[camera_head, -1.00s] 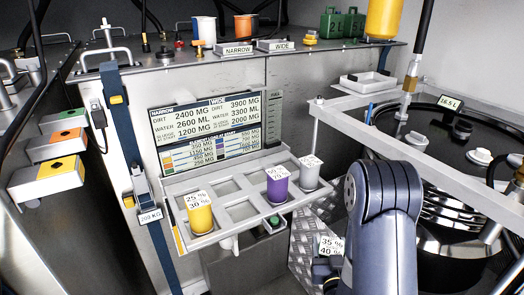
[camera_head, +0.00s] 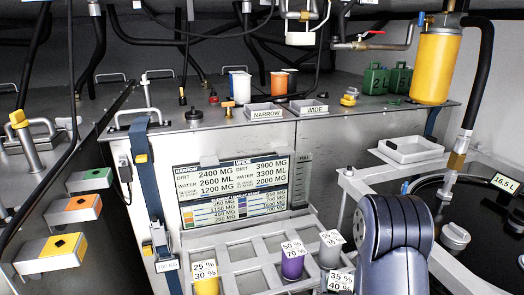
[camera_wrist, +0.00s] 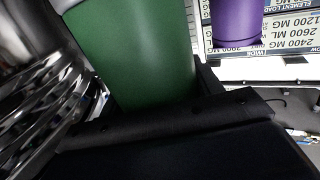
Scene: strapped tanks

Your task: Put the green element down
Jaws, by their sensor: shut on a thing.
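The green element (camera_wrist: 130,55) fills the upper left of the wrist view, shut between the dark jaws of my gripper (camera_wrist: 145,100). In the head view a white 35 % / 40 % label (camera_head: 340,281), seemingly its top, shows at the bottom edge beside my arm, and the jaws are out of frame. The slotted rack (camera_head: 232,239) lies to its left. It bears a yellow element (camera_head: 206,286) at front left, a purple element (camera_head: 292,265) and a grey element (camera_head: 330,254) toward the right. Several slots are empty. I cannot tell the held element's height above the rack.
A label board (camera_head: 234,187) stands behind the rack. A strapped tank with a metal rail (camera_head: 445,268) lies to the right. White and orange cups (camera_head: 279,84) stand on the back ledge beside the NARROW tray (camera_head: 265,113) and WIDE tray (camera_head: 311,107).

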